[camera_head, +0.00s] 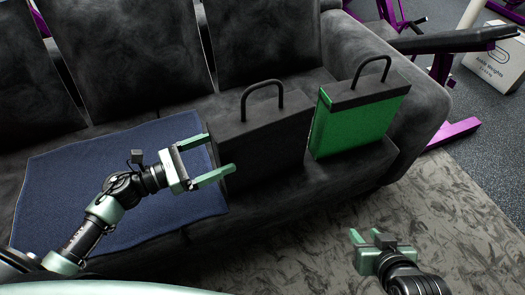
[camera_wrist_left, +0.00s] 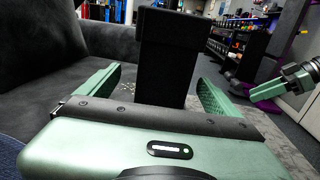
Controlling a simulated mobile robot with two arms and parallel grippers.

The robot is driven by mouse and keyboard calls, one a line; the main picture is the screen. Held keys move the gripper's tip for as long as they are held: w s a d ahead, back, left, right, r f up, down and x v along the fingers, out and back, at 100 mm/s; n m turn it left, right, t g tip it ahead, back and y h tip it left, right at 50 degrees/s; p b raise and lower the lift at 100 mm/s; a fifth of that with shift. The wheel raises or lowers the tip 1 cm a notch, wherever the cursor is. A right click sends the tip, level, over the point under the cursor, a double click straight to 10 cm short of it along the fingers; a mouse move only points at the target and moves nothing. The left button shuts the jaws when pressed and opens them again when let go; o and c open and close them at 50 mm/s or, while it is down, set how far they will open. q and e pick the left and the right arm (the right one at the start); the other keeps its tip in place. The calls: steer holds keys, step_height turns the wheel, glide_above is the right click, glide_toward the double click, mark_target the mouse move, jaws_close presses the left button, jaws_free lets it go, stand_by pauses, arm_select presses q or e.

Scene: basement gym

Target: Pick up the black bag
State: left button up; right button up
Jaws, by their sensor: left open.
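The black bag (camera_head: 262,145) stands upright on the dark sofa seat, its arched handle on top. My left gripper (camera_head: 220,154) is open at the bag's left end. In the left wrist view the narrow side of the black bag (camera_wrist_left: 167,65) stands ahead, framed between the open fingers of the left gripper (camera_wrist_left: 160,80). Clear contact cannot be made out. My right gripper (camera_head: 366,235) is open and empty, low over the carpet in front of the sofa. Part of it also shows at the right of the left wrist view (camera_wrist_left: 268,90).
A green bag (camera_head: 360,122) with a black top and handle stands just right of the black bag. A blue cloth (camera_head: 110,180) lies on the sofa seat at left. The sofa (camera_head: 265,45) has a backrest behind the bags. Purple gym equipment (camera_head: 452,132) is at right.

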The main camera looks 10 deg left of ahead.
mark_target(244, 145)
arm_select(q)
steer(key=shift+w+d, duration=0.2)
steer(key=shift+d, duration=0.05)
steer(key=x, duration=0.7)
steer(key=shift+s+d+f, duration=0.1)
steer(key=shift+d+f, duration=0.05)
steer(key=shift+f, duration=0.2)
arm_select(e)
steer(key=shift+w+a+r+t, duration=0.2)
steer(key=shift+w+r+t, duration=0.2)
steer(key=shift+w+r, duration=0.2)
arm_select(q)
steer(key=c, duration=1.8)
steer(key=shift+c, duration=0.2)
steer(key=shift+r, duration=0.1)
